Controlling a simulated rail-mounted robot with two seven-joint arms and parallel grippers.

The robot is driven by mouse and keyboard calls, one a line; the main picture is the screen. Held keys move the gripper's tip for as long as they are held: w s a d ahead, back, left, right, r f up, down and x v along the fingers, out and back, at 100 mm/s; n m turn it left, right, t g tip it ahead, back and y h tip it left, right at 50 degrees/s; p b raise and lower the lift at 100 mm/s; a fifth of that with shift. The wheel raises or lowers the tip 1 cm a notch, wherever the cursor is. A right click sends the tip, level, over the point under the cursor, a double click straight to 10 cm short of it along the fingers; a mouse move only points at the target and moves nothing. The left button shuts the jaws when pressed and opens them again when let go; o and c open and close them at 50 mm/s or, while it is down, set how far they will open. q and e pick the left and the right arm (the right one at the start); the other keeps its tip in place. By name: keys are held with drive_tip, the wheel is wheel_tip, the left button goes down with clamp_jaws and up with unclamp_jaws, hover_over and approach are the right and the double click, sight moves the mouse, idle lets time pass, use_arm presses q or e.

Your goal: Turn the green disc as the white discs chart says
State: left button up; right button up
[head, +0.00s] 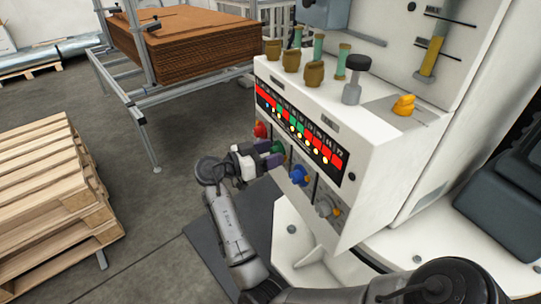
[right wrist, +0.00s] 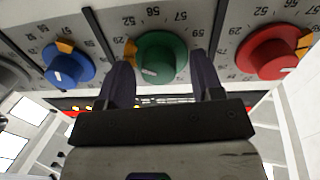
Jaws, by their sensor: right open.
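The green disc (head: 278,147) is a knob on the slanted front of the white console. In the right wrist view the green disc (right wrist: 165,52) has a white mark at its lower left, an orange pointer beside it and a numbered scale around it. My right gripper (head: 264,155) is open at the green disc; in the wrist view its dark fingers (right wrist: 162,62) stand on either side of it, with the disc between their tips. Contact cannot be told. The chart (head: 300,131) above the knobs has red, green and black cells with pale dots; its small print is unreadable. My left gripper is not in view.
A red knob (head: 260,129) and a blue knob (head: 299,175) flank the green one, with a grey knob (head: 327,207) farther along. Several levers and an orange knob (head: 404,104) stand on the console top. Wooden pallets (head: 52,200) are stacked at left.

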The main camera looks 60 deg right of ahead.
drive_tip(key=shift+s+d, duration=0.1)
drive_tip(key=shift+c, duration=0.5)
drive_tip(key=c, duration=0.8)
drive_tip(key=shift+r+n+p, duration=0.15)
drive_tip(key=shift+n+p, duration=0.25)
drive_tip(key=shift+p, duration=0.2)
drive_tip(key=n+p, duration=0.8)
drive_tip(key=p, duration=0.4)
drive_tip(key=shift+n+p, duration=0.3)
drive_tip(key=shift+n, duration=0.1)
drive_tip(key=shift+f+n+p, duration=0.2)
drive_tip(key=shift+n+p, duration=1.1)
drive_tip(key=shift+p, duration=0.1)
